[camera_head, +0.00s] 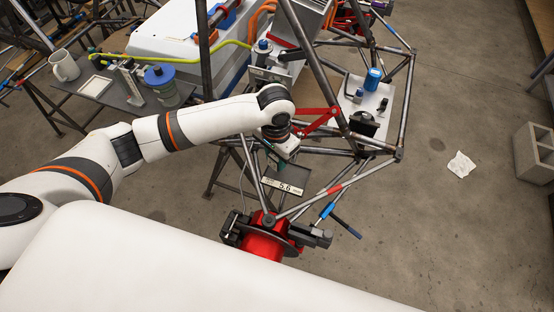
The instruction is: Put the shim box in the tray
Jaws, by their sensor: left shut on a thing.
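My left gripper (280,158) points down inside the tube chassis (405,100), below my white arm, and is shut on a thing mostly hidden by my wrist. The held thing is most likely the shim box; only a small dark green part shows under the jaws. My right gripper is out of view.
Chassis tubes surround my left gripper, with a red bracket (318,122) beside it. A red hub (264,243) is below. A grey plate (388,98) holds a blue can (373,79). A mug (63,66) and blue-lidded jar (160,80) are at the left.

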